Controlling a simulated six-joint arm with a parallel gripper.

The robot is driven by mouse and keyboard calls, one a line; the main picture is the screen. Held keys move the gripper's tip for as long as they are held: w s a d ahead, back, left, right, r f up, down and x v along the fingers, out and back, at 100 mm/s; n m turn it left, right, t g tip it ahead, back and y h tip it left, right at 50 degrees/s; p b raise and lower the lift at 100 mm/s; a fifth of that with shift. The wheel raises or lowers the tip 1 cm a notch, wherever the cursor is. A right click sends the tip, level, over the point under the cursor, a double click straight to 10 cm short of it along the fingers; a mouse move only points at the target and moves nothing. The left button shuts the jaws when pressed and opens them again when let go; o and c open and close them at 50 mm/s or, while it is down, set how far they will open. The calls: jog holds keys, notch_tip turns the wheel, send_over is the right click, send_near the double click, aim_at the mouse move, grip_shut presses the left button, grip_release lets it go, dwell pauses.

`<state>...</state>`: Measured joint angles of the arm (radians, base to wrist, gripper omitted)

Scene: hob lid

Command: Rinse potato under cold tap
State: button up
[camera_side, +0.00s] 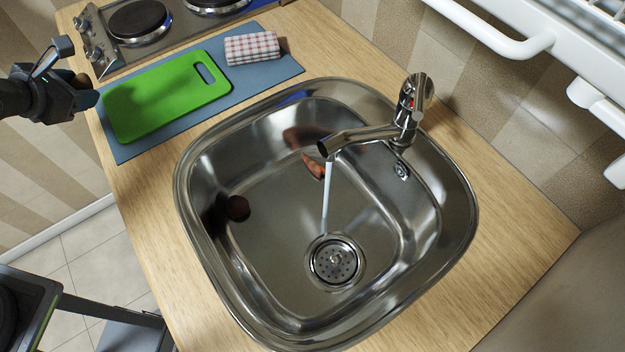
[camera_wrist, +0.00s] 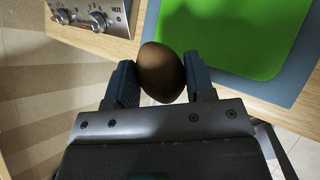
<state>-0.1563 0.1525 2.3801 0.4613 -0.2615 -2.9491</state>
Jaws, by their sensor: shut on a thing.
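My gripper (camera_wrist: 160,82) is shut on a brown potato (camera_wrist: 160,70), which sits between its two fingers in the wrist view. In the side view my gripper (camera_side: 84,92) is at the far left, by the counter's left edge near the green board, and the potato (camera_side: 80,80) is mostly hidden behind it. The tap (camera_side: 400,122) stands at the back right of the steel sink. A thin stream of water (camera_side: 328,195) runs from its spout towards the drain (camera_side: 335,262). The sink basin (camera_side: 290,195) shows dark and reddish patches that look like reflections.
A green cutting board (camera_side: 165,98) lies on a blue mat (camera_side: 270,75) left of the sink, with a checked cloth (camera_side: 252,47) beside it. A hob with knobs (camera_side: 140,22) is at the back left. A white rail (camera_side: 500,40) juts out at the upper right.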

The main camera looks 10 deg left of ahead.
jog(key=shift+s+d, duration=0.3)
jog(key=shift+s, duration=0.1)
jog(key=shift+w+a, duration=0.1)
jog(key=shift+w, duration=0.05)
jog(key=shift+w+a, duration=0.25)
jog(key=shift+w, duration=0.1)
dwell(2.3)
